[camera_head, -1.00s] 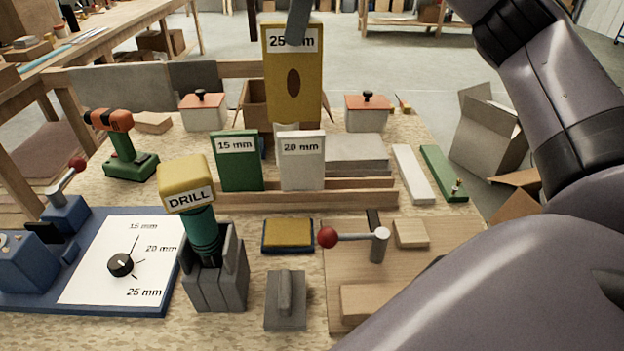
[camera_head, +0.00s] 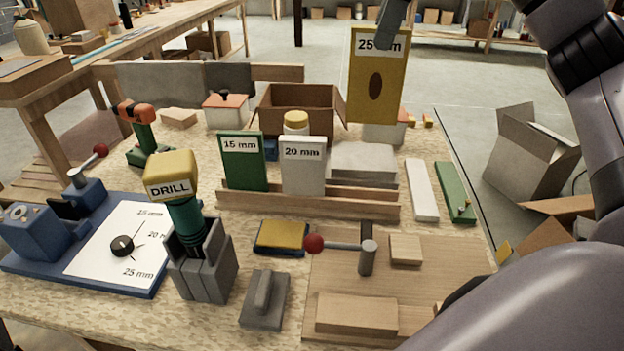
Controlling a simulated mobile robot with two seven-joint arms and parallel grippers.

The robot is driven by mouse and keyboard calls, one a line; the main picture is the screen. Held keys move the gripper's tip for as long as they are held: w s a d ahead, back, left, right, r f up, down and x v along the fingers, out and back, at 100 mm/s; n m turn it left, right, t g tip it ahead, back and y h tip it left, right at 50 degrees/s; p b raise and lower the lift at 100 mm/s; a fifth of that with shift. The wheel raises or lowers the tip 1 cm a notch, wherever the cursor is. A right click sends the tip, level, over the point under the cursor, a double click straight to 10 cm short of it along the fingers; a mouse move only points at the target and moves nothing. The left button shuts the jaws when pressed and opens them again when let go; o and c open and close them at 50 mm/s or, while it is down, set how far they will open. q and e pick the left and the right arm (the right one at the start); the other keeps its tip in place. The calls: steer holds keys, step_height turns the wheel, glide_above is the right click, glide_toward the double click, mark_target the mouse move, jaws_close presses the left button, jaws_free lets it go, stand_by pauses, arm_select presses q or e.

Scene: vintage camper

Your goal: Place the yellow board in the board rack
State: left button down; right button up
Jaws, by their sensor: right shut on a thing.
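The yellow board (camera_head: 372,102), marked "25 mm" with an oval hole, is held upright in the air above the back right of the bench. My right gripper (camera_head: 392,30) is shut on its top edge; only a grey finger part shows. The wooden board rack (camera_head: 310,205) stands mid-bench. It holds the green 15 mm board (camera_head: 245,163) and the white 20 mm board (camera_head: 303,166) upright. The rack's right part is empty. The yellow board is up and to the right of the rack, apart from it. My left gripper is not in view.
A grey block (camera_head: 363,163) lies behind the rack's right part. A cardboard box (camera_head: 297,105) and a white bottle (camera_head: 296,124) stand behind the boards. White and green strips (camera_head: 421,188) lie to the right. A red-knobbed lever (camera_head: 340,245) and a drill (camera_head: 180,205) stand in front.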

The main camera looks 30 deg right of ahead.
steer(key=shift+s+d+f, duration=0.1)
steer(key=shift+d+f, duration=0.05)
steer(key=shift+f, duration=0.1)
steer(key=b, duration=0.3)
glide_above(378, 116)
steer(key=w, duration=0.1)
steer(key=f, duration=0.8)
steer(key=shift+d+f, duration=0.2)
steer(key=shift+d, duration=0.2)
step_height(378, 116, down, 6)
steer(key=shift+d+f, duration=0.1)
step_height(378, 116, down, 5)
steer(key=shift+r, duration=0.1)
steer(key=shift+f+b, duration=0.25)
steer(key=shift+b, duration=0.05)
steer(key=o, duration=1)
